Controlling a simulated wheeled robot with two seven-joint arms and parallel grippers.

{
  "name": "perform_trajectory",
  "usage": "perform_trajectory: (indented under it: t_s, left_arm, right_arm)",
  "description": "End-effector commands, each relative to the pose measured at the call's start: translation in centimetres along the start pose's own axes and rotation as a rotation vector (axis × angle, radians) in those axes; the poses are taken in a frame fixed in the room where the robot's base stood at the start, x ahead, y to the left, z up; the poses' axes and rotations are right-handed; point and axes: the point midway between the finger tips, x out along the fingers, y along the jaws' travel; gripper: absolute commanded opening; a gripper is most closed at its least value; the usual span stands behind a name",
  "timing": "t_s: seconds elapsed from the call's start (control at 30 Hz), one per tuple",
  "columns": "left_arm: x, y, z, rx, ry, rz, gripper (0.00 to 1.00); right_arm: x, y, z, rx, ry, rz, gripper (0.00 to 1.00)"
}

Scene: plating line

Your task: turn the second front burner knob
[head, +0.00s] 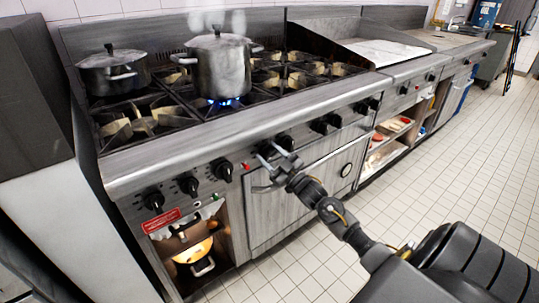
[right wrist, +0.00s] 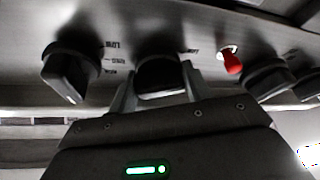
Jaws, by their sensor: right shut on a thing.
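A row of black burner knobs runs along the steel front panel (head: 145,180) of the range. My right gripper (head: 273,156) is at this panel, just right of a small red indicator (head: 247,166). In the right wrist view its two fingers stand on either side of one black knob (right wrist: 162,76), shut on it. In the head view the fingers largely hide that knob. Another knob (right wrist: 70,72) is on one side, and the red indicator (right wrist: 231,63) and a further knob (right wrist: 265,78) are on the other. My left gripper is not in view.
A steaming pot (head: 222,68) stands over a lit blue flame, and a lidded pot (head: 113,72) stands at back left. An oven door handle (head: 262,189) is below my gripper. Open shelves (head: 388,140) are to the right. The tiled floor (head: 440,165) is clear.

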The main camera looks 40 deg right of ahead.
Motion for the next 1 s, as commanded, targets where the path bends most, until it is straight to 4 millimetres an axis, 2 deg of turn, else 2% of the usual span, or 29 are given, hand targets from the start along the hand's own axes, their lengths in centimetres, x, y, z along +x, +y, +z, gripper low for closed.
perform_trajectory:
  t_s: [0.67,0.7,0.8,1.0]
  left_arm:
    - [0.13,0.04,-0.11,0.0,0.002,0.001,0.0]
    - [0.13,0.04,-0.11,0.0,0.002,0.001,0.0]
    - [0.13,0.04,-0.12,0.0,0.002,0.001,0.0]
    - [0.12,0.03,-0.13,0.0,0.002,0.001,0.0]
  right_arm:
    - [-0.01,-0.02,0.04,-0.051,-0.001,-0.022,0.26]
    - [0.0,-0.02,0.03,-0.051,-0.001,-0.021,0.54]
    - [0.0,-0.02,0.03,-0.051,-0.001,-0.021,0.67]
    - [0.01,-0.02,0.01,-0.05,-0.001,-0.021,0.68]
